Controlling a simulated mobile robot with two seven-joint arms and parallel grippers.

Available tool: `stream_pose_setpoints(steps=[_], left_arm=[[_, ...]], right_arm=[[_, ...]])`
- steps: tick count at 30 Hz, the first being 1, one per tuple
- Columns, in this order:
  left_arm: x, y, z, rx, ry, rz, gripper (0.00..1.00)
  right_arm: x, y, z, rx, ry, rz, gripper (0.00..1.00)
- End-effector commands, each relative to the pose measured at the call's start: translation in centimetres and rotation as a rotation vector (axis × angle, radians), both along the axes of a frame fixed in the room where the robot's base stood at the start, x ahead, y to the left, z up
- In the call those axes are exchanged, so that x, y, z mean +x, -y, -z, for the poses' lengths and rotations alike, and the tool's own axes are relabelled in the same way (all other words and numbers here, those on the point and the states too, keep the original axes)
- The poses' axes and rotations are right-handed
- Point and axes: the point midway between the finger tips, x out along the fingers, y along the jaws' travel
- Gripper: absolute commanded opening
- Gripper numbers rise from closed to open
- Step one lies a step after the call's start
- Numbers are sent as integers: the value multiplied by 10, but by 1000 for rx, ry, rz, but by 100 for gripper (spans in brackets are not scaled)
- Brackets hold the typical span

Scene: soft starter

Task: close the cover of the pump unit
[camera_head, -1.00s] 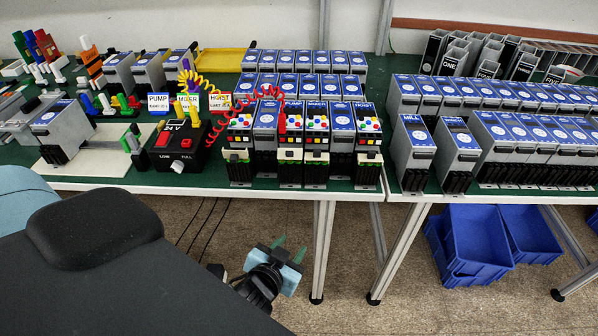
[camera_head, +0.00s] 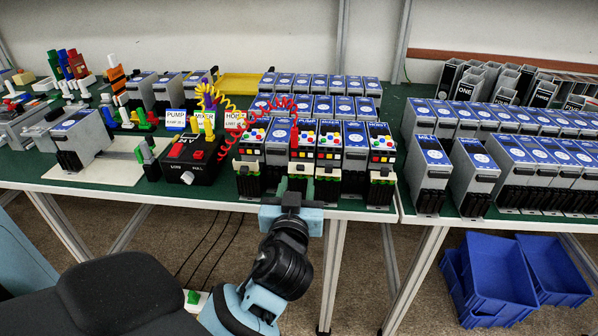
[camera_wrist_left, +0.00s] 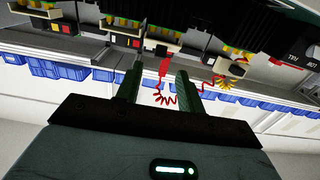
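Several starter units with coloured buttons stand in the front row, one left (camera_head: 250,150), two in the middle (camera_head: 302,143) (camera_head: 328,145) and one right (camera_head: 381,150). Their top labels are too small to read, so I cannot tell which is the pump unit or how its cover stands. My left gripper (camera_head: 291,203) is at the table's front edge, before the middle units. In the left wrist view its two fingers (camera_wrist_left: 159,80) are apart with nothing held between them. A red plug (camera_wrist_left: 164,64) on a coiled red cord shows beyond them. My right gripper is not in view.
A black 24 V box (camera_head: 190,162) stands left of the units, with PUMP (camera_head: 175,118), MIXER and HOIST signs behind it. Coiled red and yellow cords run above the table. Grey units (camera_head: 430,170) fill the right table. Blue bins (camera_head: 497,275) stand on the floor.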

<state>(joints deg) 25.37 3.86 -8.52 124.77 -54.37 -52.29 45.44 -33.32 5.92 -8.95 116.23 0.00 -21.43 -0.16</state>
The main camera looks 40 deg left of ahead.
Motion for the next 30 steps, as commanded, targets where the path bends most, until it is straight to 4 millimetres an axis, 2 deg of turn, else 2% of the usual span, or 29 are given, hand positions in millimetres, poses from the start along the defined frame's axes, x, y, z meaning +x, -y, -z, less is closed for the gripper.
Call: stream_pose_setpoints(steps=[3,9,21,23,30], left_arm=[[17,-10,-3,5,3,0,38],[37,-22,-1,3,1,1,38],[44,-27,0,1,-1,1,38],[44,-27,0,0,-1,1,33],[44,-27,0,0,-1,1,2]], right_arm=[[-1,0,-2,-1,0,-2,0],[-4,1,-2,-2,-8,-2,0],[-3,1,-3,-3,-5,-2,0],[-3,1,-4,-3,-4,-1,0],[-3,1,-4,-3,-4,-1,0]])
